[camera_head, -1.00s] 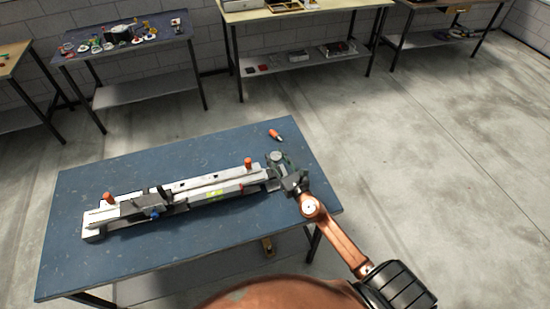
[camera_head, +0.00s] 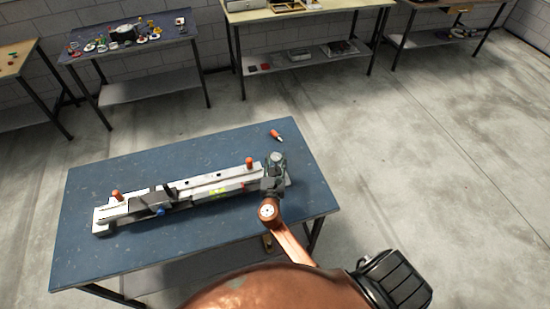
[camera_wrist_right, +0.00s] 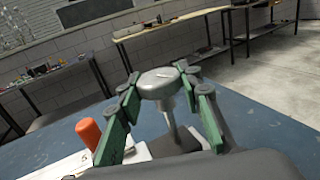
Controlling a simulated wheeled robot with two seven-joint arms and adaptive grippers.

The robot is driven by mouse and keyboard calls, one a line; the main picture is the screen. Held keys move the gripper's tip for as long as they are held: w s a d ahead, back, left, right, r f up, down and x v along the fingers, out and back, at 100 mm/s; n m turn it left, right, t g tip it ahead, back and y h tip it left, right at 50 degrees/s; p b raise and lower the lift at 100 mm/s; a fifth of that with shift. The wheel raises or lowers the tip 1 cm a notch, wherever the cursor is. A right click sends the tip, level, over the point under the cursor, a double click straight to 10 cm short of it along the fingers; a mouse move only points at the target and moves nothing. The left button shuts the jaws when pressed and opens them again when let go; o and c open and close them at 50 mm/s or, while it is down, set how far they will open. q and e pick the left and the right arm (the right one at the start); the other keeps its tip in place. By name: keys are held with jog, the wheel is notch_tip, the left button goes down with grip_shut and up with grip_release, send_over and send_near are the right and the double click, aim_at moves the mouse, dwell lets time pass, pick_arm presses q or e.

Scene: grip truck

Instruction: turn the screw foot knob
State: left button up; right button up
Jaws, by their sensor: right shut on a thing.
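The screw foot knob (camera_wrist_right: 160,82) is a grey round disc on a thin pale stem, upright in the right wrist view. In the head view the knob (camera_head: 278,157) stands at the right end of a long pale clamp device (camera_head: 215,185) on the blue table. My right gripper (camera_head: 273,168) is at that end; its green fingers lie on either side of the knob in the right wrist view, shut on it. The head view shows only small parts of the fingers. My left gripper is in neither view.
Orange handles (camera_head: 249,162) stand up from the device, one near the knob (camera_wrist_right: 88,133). An orange-handled screwdriver (camera_head: 276,135) lies behind. The blue table (camera_head: 120,160) is otherwise mostly clear. Other workbenches (camera_head: 290,10) stand along the wall.

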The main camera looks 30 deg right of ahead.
aim_at(275, 163)
jog(key=shift+a+m+g+h, duration=0.1)
jog(key=shift+m+g+h, duration=0.5)
jog(key=shift+h, duration=0.1)
jog(key=o, duration=1.1)
jog(key=shift+w, duration=0.1)
jog(key=shift+o, duration=0.3)
jog(key=shift+v, duration=3.8)
